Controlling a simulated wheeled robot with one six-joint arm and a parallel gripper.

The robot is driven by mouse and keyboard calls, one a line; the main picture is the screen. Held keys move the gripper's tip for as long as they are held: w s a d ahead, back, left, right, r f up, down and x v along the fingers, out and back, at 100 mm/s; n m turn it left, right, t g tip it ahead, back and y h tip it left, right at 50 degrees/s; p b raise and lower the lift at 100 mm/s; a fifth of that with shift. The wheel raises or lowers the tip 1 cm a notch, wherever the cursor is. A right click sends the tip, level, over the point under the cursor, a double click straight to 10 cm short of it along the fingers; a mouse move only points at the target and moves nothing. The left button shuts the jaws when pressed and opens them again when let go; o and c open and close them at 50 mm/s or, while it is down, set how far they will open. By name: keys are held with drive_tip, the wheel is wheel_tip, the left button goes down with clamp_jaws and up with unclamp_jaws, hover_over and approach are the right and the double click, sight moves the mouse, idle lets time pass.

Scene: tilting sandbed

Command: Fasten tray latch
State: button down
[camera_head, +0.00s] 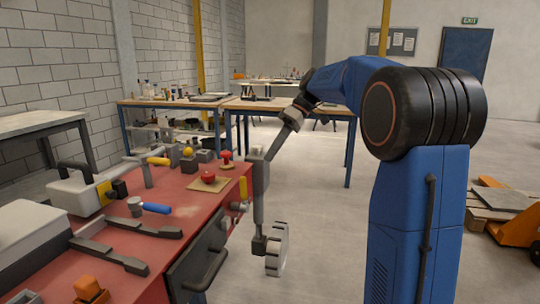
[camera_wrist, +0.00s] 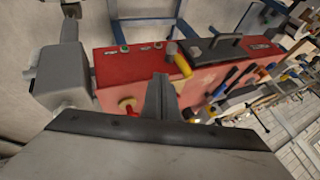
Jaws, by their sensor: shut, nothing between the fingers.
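My gripper (camera_wrist: 158,85) shows in the wrist view as a dark, narrow pair of fingers, shut and empty, over the red bench top (camera_wrist: 140,62). A red knob (camera_wrist: 131,108) is close to its left, and a yellow handle (camera_wrist: 182,64) is beyond it to the right. No part is plainly identifiable as the tray latch. In the head view, a small yellow handle (camera_head: 243,188) stands upright at the right edge of the red bench (camera_head: 190,208), beside a grey upright part. My fingertips cannot be made out in the head view.
A dark front panel with a handle (camera_head: 210,268) projects from the bench's near side. A red knob on a tan plate (camera_head: 208,178), a blue-handled tool (camera_head: 156,208) and dark bars lie on top.

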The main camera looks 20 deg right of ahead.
sight(244, 195)
drive_tip(key=s+a+f, duration=0.3)
drive_tip(key=a+f, duration=0.3)
drive_tip(key=a, duration=0.1)
drive_tip(key=shift+a, duration=0.2)
drive_tip(key=shift+s+a+r, duration=0.1)
idle(0.4)
